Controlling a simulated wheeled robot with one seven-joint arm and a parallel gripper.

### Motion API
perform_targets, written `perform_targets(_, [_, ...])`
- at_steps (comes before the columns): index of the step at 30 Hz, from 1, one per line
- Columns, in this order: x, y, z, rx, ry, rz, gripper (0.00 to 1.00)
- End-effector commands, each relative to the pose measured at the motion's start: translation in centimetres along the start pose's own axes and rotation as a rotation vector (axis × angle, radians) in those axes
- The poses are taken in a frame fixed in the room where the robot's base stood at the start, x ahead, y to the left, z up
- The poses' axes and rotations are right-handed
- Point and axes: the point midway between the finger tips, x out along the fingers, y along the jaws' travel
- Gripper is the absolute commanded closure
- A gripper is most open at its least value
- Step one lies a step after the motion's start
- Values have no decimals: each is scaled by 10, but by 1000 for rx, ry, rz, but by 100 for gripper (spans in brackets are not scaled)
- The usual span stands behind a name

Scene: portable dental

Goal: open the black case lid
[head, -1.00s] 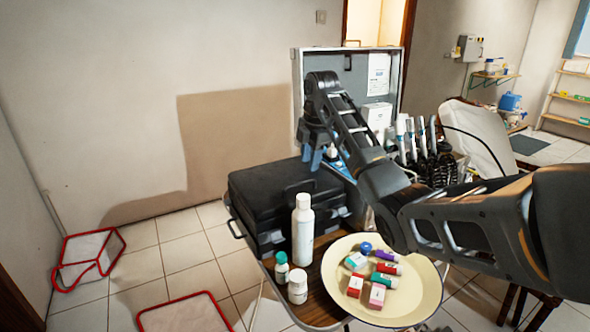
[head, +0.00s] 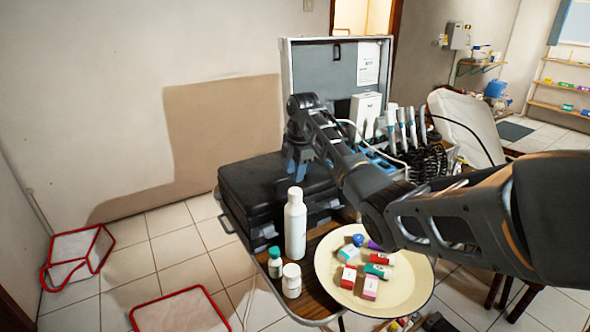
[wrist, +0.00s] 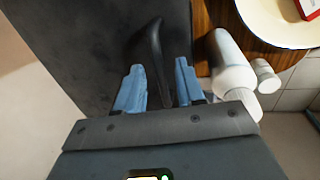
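The black case (head: 255,190) lies shut on the wooden table, its lid down. My gripper (head: 298,168) is low over the right part of the lid, near its front. In the wrist view my gripper (wrist: 158,88) has its two blue fingers apart, with the case's dark handle (wrist: 154,48) showing between them. Gaps show between the handle and both fingers; I cannot tell how deep the fingers reach. The black lid (wrist: 85,45) also fills the left of the wrist view.
A white bottle (head: 295,225) stands close in front of the case, with two small bottles (head: 291,280) nearer. A cream plate (head: 420,285) with several small boxes is at right. Behind stands an open grey case (head: 310,70) with dental handpieces (head: 402,130).

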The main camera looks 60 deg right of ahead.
Motion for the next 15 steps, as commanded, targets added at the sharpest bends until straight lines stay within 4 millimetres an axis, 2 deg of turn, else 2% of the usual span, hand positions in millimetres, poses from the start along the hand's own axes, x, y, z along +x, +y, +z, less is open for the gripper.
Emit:
perform_targets(4, [0, 0, 0, 0, 0, 0, 63])
perform_targets(15, [0, 0, 0, 0, 0, 0, 98])
